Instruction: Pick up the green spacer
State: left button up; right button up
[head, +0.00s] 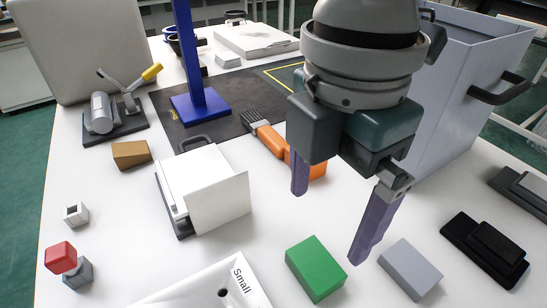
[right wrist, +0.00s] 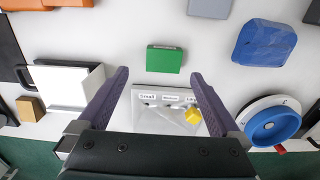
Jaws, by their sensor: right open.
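The green spacer (head: 315,268) is a flat rectangular block lying on the white table at the front, between a white tray and a grey block. It also shows in the right wrist view (right wrist: 164,59), between and just beyond my fingertips. My right gripper (head: 327,226) has purple fingers spread wide with nothing between them. It hangs above the table, just behind the spacer in the head view, and is apart from it. The spacer is fully visible. My left gripper is not in view.
A grey block (head: 410,270) lies right of the spacer. The white tray labelled "Small" (head: 205,285) lies to the left. A white box-like holder (head: 215,190), an orange-handled brush (head: 270,140) and a large grey bin (head: 465,70) stand farther back. A black device (head: 485,250) lies right.

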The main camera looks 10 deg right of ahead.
aim_at(316, 263)
jog(key=f, duration=0.5)
jog(key=s+f+b, duration=0.1)
jog(key=f, duration=0.2)
jog(key=shift+a+f, duration=0.2)
jog(key=shift+c, duration=0.2)
jog(key=c, duration=1.2)
